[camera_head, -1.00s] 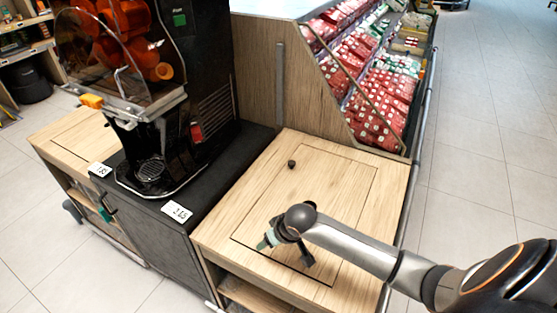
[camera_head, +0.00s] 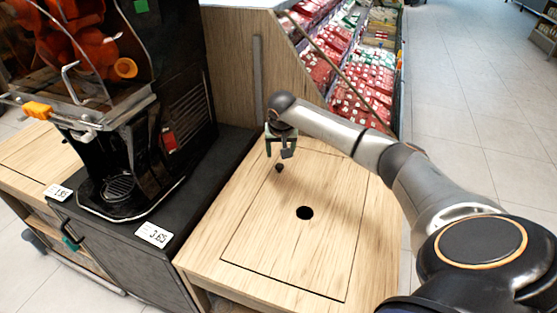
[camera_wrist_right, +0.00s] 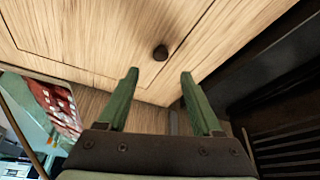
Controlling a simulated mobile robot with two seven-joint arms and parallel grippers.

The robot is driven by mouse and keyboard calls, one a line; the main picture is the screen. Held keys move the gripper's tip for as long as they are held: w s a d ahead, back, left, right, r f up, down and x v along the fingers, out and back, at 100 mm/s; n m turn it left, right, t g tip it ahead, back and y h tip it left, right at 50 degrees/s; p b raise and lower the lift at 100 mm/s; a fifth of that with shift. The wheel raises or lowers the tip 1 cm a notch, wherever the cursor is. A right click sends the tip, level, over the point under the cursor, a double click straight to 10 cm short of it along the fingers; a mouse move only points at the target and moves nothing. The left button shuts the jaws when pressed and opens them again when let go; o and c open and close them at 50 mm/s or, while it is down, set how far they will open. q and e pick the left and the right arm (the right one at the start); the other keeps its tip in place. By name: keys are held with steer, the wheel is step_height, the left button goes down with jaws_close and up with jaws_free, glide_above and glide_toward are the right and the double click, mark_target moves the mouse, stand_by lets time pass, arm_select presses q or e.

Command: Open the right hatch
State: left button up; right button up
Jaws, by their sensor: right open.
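The right hatch (camera_head: 325,245) is a pale wooden panel lying flush in the top of the right-hand counter, with a thin dark outline. It has a round black hole (camera_head: 305,213) near its middle and a small dark knob (camera_head: 278,168) near its back left part. My right gripper (camera_head: 279,155) points down just above the knob, its green fingers open and empty. In the right wrist view the knob (camera_wrist_right: 160,52) shows just beyond the gap between the two fingertips (camera_wrist_right: 160,73), apart from both. My left gripper is not in view.
A black juicer (camera_head: 165,120) stands on the dark cabinet to the left, with price tags (camera_head: 154,235) at its front edge. A wooden side panel (camera_head: 235,65) rises behind the hatch, beside shelves of red packages (camera_head: 355,105). The counter top is otherwise clear.

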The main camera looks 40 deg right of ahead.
mark_target(280, 166)
steer(key=b+x, duration=0.2)
steer(key=x, duration=0.6)
steer(key=shift+w+f, duration=0.15)
steer(key=shift+f, duration=0.05)
steer(key=shift+c, duration=0.2)
jaws_close()
stand_by(1.0)
